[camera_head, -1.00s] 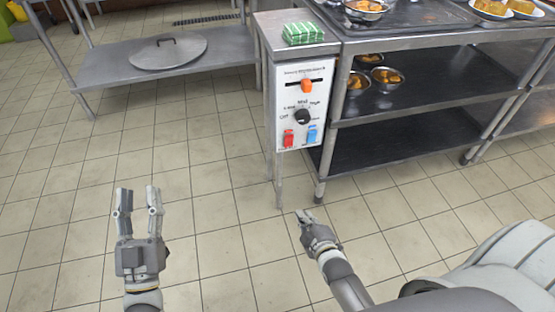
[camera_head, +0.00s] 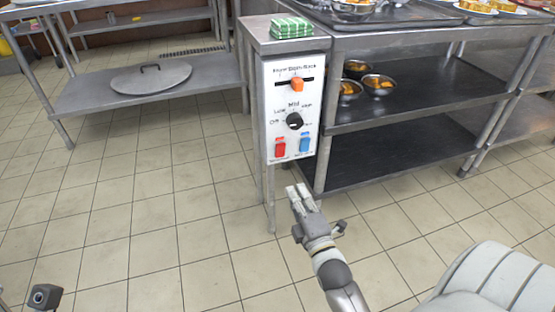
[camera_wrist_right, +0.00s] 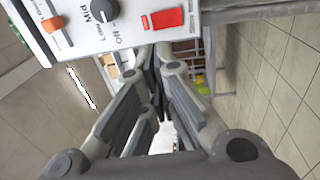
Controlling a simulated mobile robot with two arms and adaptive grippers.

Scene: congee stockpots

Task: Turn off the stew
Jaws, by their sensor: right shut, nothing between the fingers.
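A white control panel (camera_head: 271,105) faces me on the front of a narrow steel stand. I cannot tell the knob's exact setting. My right gripper (camera_head: 302,191) is shut and empty, below and in front of the panel, apart from it. In the right wrist view the black knob (camera_wrist_right: 103,9), orange slider (camera_wrist_right: 52,24) and red switch (camera_wrist_right: 167,18) show beyond the fingers. My left fingers are out of view.
A green-and-white package (camera_head: 291,27) lies on top of the stand. A steel shelf unit (camera_head: 420,105) with bowls of food (camera_head: 379,83) stands to its right. A low steel shelf (camera_head: 90,101) bearing a round lid (camera_head: 150,78) is at the left. The tiled floor between is clear.

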